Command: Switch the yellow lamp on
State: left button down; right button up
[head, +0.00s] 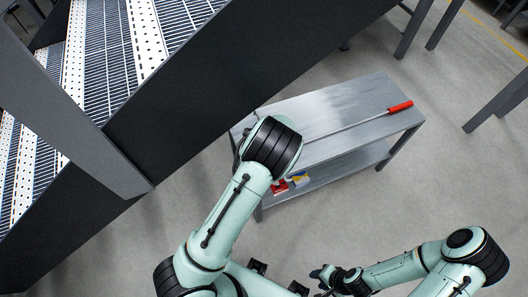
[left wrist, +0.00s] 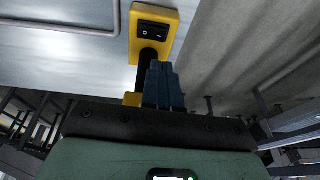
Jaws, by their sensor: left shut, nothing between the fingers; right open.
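In the left wrist view, a yellow housing (left wrist: 137,70) carries a black rocker switch (left wrist: 152,31) marked O and a dash. I cannot tell which side is pressed. A dark stem and another yellow part show below it, partly behind my fingers. I cannot see the rest of the lamp or whether it is lit. My left gripper (left wrist: 163,68) is shut and empty, its blue fingertips just below the switch in the picture; contact cannot be judged. In the head view my left arm hides that hand and the lamp. My right gripper (head: 319,283) is open and empty at the bottom.
A grey metal bench (head: 335,105) bears a long rod with a red handle (head: 400,107). Small boxes (head: 300,180) lie on its lower shelf, partly behind my arm. A dark-sided grated structure (head: 200,85) stands at left. Bare floor lies right of the bench.

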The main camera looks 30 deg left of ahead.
pick_arm(q)
jog(key=x, duration=0.7)
jog(key=shift+s+d+f, duration=0.3)
jog(key=shift+s+f, duration=0.05)
jog(key=shift+s, duration=0.05)
jog(key=shift+s+f+b, duration=0.15)
jog(key=shift+f+b, duration=0.15)
jog(key=shift+f, duration=0.1)
jog(key=shift+s+r, duration=0.1)
jog(key=shift+r, duration=0.05)
jog(key=shift+w+d+r, duration=0.25)
jog(key=shift+w+d, duration=0.15)
jog(key=shift+w, duration=0.3)
